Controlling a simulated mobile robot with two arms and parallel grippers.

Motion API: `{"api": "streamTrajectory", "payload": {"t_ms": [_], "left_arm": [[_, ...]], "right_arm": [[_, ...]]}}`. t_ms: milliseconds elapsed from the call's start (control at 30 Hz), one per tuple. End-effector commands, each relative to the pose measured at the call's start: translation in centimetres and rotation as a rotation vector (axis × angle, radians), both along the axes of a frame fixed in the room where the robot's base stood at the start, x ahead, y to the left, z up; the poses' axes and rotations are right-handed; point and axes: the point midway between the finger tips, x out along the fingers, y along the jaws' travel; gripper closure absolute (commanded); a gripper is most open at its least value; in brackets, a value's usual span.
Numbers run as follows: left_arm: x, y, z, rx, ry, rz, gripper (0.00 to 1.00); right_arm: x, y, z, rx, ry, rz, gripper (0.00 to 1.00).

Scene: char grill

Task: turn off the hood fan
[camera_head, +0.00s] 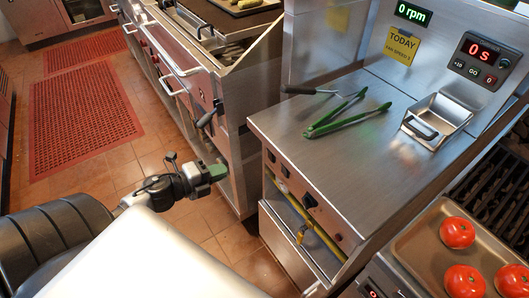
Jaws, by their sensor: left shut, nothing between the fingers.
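A green-lit display (411,13) reading "0 rpm" is on the steel back panel at the top right. A yellow note (402,45) below it says "TODAY" and mentions fan speed 3. I cannot tell which control belongs to the hood fan. A black knob (310,201) is on the front of the steel counter, among other small controls. My left gripper (216,172) is shut and empty, over the floor gap left of that counter front and apart from it. My right gripper is not in view.
Green tongs (344,121) and a dark-handled tool lie on the steel counter (300,135). A timer panel (483,51) shows "0s" above a metal scoop or pan (436,121). A tray (408,251) with tomatoes is at bottom right. Tiled floor and red mats lie left.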

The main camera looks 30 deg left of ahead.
Motion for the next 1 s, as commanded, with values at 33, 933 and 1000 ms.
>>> {"api": "streamTrajectory", "payload": {"t_ms": [33, 933, 1000], "left_arm": [[0.0, 0.0, 0.0, -0.001, 0.000, 0.001, 1.00], [10.8, -4.4, -1.5, -0.003, -0.001, 0.004, 1.00], [11.5, -4.7, -1.4, -0.003, -0.001, 0.003, 1.00]], "right_arm": [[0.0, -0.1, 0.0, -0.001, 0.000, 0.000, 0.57], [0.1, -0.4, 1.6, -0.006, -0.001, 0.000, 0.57], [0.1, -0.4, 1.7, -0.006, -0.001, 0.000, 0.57]]}}
